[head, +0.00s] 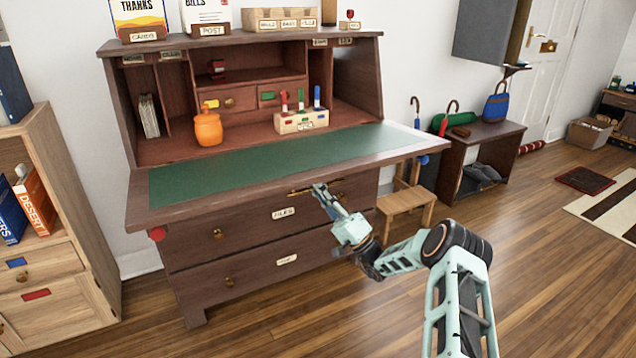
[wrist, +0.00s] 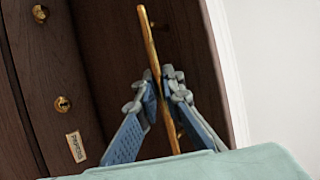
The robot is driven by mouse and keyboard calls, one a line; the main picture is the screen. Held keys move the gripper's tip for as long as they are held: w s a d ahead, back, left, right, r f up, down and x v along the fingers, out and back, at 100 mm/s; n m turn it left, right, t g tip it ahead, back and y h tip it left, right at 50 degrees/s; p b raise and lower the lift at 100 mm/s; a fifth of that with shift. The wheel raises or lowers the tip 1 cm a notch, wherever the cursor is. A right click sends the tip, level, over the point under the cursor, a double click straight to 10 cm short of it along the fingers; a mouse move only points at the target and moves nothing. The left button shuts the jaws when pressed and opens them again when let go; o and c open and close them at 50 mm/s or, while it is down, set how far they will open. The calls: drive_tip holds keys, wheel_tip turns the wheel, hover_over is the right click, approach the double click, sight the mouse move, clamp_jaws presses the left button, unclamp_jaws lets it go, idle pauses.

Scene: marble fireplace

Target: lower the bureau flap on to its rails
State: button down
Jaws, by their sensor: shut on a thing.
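The bureau flap (head: 250,170) is folded out and looks close to level, with its green writing surface facing up. A red rail end (head: 157,234) shows under its left side and a blue rail end (head: 424,160) under its right. I cannot tell whether the flap touches the rails. My gripper (head: 318,188) is low at the flap's front edge, by a brass bar handle (head: 298,191). In the wrist view my gripper (wrist: 164,95) is shut on the brass handle (wrist: 147,40), one finger on each side. The handle's mounting is partly hidden.
The bureau drawers (head: 245,228) lie below. An orange jar (head: 208,128) and a pen block (head: 301,121) stand inside the bureau. A wooden stool (head: 405,200) stands at its right and a bookcase (head: 60,235) at its left. The floor in front is clear.

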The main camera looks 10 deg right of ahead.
drive_tip(key=shift+w+f+n+y, duration=0.1)
drive_tip(key=shift+f+n+y, duration=0.25)
drive_tip(key=shift+f, duration=0.2)
drive_tip(key=c, duration=2)
unclamp_jaws()
drive_tip(key=shift+c, duration=0.2)
drive_tip(key=v, duration=1.2)
